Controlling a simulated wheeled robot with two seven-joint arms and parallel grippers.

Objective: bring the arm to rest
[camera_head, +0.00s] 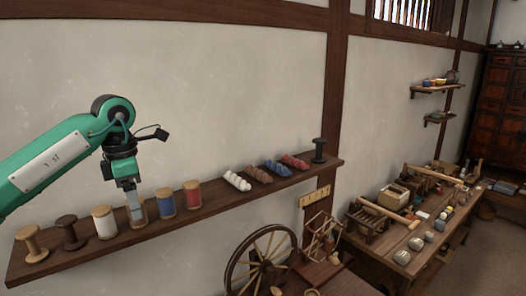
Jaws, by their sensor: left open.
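My left arm, green with dark joints, comes in from the left. My left gripper (134,201) points down over the wall shelf (95,262) and is open. Its fingers are at a brown wooden spool (138,222) and hide part of it; I cannot tell if they touch it. Beside that spool stand a white thread spool (104,222) on the left and a blue one (165,203) on the right. My right gripper is not in view.
A red spool (192,195), two bare spools at the left end, several yarn twists and a dark spool (319,150) share the shelf. A spinning wheel (262,262) stands below. A cluttered workbench (395,242) is at right. The wall is close behind the shelf.

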